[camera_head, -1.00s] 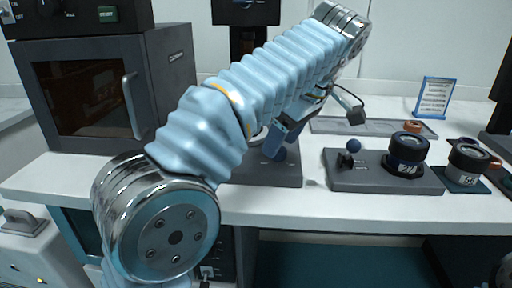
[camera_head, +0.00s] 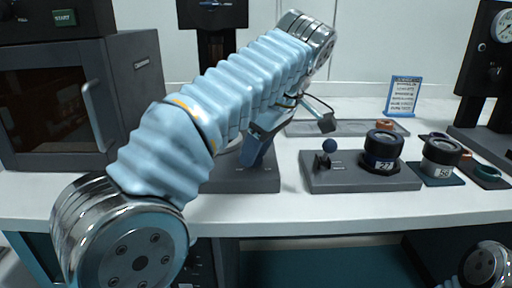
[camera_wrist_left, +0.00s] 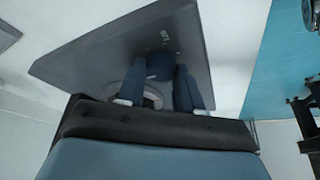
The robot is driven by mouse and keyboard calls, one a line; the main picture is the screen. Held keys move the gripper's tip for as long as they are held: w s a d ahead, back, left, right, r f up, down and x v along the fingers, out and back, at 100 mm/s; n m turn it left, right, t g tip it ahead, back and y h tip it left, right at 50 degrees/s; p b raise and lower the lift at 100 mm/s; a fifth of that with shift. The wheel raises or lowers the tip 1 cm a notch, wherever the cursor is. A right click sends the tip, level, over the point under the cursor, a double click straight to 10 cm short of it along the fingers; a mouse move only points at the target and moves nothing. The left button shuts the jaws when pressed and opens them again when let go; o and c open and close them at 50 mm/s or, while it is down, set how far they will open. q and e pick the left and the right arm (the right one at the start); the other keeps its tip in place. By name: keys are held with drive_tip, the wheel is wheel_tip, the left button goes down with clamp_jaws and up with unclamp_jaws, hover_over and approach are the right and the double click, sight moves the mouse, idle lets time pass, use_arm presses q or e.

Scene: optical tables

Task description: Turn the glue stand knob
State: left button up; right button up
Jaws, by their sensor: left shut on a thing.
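The glue stand is a dark grey base (camera_head: 262,182) with a tall black column (camera_head: 215,48) behind my left arm. Its round blue knob (camera_wrist_left: 159,66) shows in the left wrist view, near the edge of the base plate. My left gripper (camera_wrist_left: 157,88) has its two blue fingers on either side of the knob and is shut on it. In the head view the left gripper (camera_head: 255,148) is low over the base, and its fingers and my arm hide the knob. My right gripper is out of view.
A dark oven (camera_head: 75,100) stands at the left. Another cylinder (camera_head: 440,157), a blue-framed sign (camera_head: 403,96) and a gauge stand (camera_head: 485,65) are farther right.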

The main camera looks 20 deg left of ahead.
use_arm(q)
drive_tip(key=shift+m, duration=0.3)
drive_tip(key=m, duration=0.2)
drive_tip(key=m+t+h, duration=0.1)
drive_tip(key=m, duration=0.1)
drive_tip(key=shift+s+a+m+t, duration=0.1)
drive_tip(key=shift+s+m+t, duration=0.05)
drive_tip(key=shift+m+t, duration=0.15)
drive_tip(key=m+h, duration=0.1)
drive_tip(key=m, duration=0.1)
drive_tip(key=shift+m+t, duration=0.3)
drive_tip(key=m+h, duration=0.1)
drive_tip(key=m, duration=0.1)
drive_tip(key=shift+a+m+t, duration=0.15)
drive_tip(key=shift+m+t, duration=0.15)
drive_tip(key=shift+m, duration=0.1)
drive_tip(key=m+h+p, duration=0.1)
drive_tip(key=m, duration=0.2)
drive_tip(key=shift+a+r+m, duration=0.1)
drive_tip(key=shift+m, duration=0.2)
drive_tip(key=m+h+p, duration=0.2)
drive_tip(key=m, duration=0.2)
drive_tip(key=shift+a, duration=0.1)
drive_tip(key=m+h+p, duration=0.1)
drive_tip(key=m, duration=0.1)
drive_tip(key=shift+m, duration=0.4)
drive_tip(key=shift+m+g+h, duration=0.4)
drive_tip(key=shift+m+g, duration=0.1)
drive_tip(key=shift+m, duration=0.8)
